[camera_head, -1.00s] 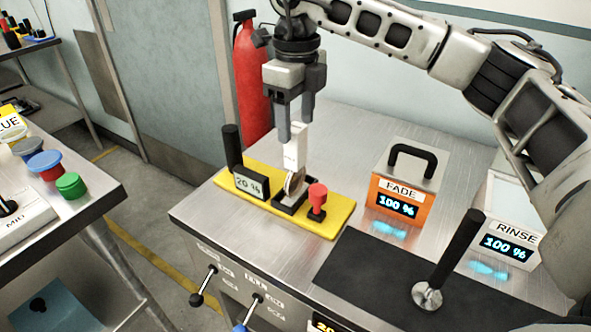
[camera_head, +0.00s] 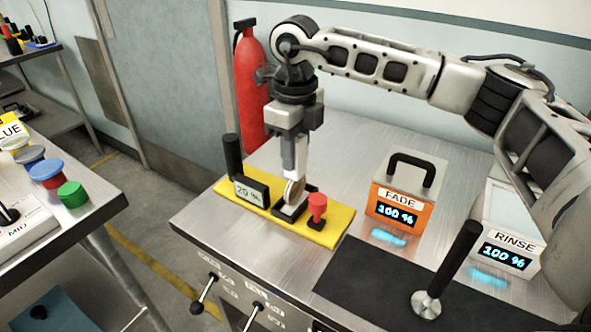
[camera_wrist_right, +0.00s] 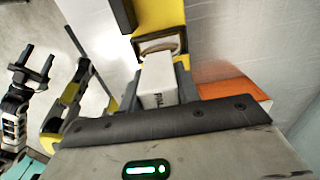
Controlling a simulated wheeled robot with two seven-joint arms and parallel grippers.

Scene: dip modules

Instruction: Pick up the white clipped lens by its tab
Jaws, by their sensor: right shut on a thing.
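The white clipped lens has a long white tab (camera_head: 302,160) and a round lens (camera_head: 294,190) at its lower end. It stands upright in a small dark holder on the yellow base (camera_head: 328,228). My right gripper (camera_head: 294,160) points down and is shut on the tab. In the right wrist view the white tab (camera_wrist_right: 158,85) sits between the dark fingers, with lettering on it. The lens is still down at the holder. My left gripper (camera_wrist_right: 35,58) shows small at the left of the right wrist view, its fingers apart and empty.
On the yellow base stand a dark post (camera_head: 233,158), a 20 % display (camera_head: 250,190) and a red knob (camera_head: 317,205). The orange FADE box (camera_head: 397,208) and the RINSE box (camera_head: 507,240) stand to the right. A red extinguisher (camera_head: 250,90) is behind.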

